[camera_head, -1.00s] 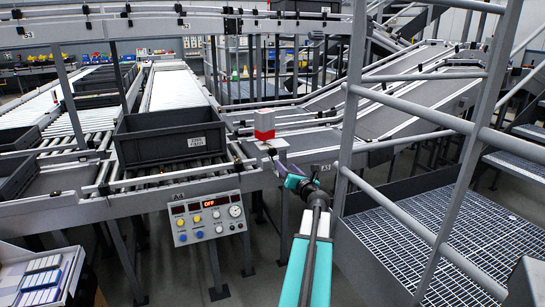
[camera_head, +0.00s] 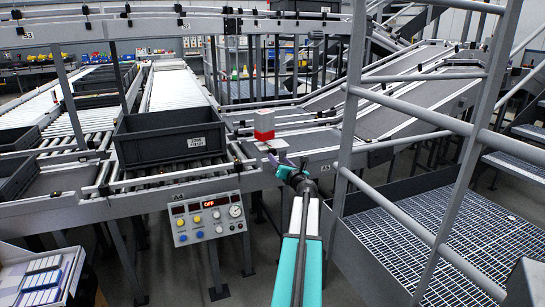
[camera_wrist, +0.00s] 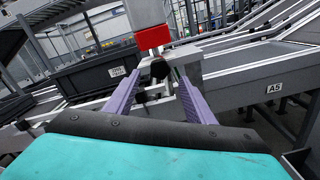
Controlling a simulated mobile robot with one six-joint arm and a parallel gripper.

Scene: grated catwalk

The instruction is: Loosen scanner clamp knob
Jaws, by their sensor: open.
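The scanner, a white box with a red band (camera_head: 264,125), stands on a bracket at the conveyor's edge in the head view. It also shows at the top of the wrist view (camera_wrist: 152,36). Below its red part is a small black knob (camera_wrist: 160,69) on the bracket. My gripper (camera_head: 273,156) is just below the scanner in the head view. In the wrist view its two purple fingers (camera_wrist: 158,84) are spread apart, with the knob showing in the gap near the fingertips. I cannot tell whether the fingers touch it or how far off it is.
A dark grey crate (camera_head: 168,138) sits on the rollers left of the scanner. A control panel (camera_head: 207,218) hangs below the conveyor, its display reading OFF. Grey railing (camera_head: 402,203) and a grated platform (camera_head: 440,235) stand close on the right.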

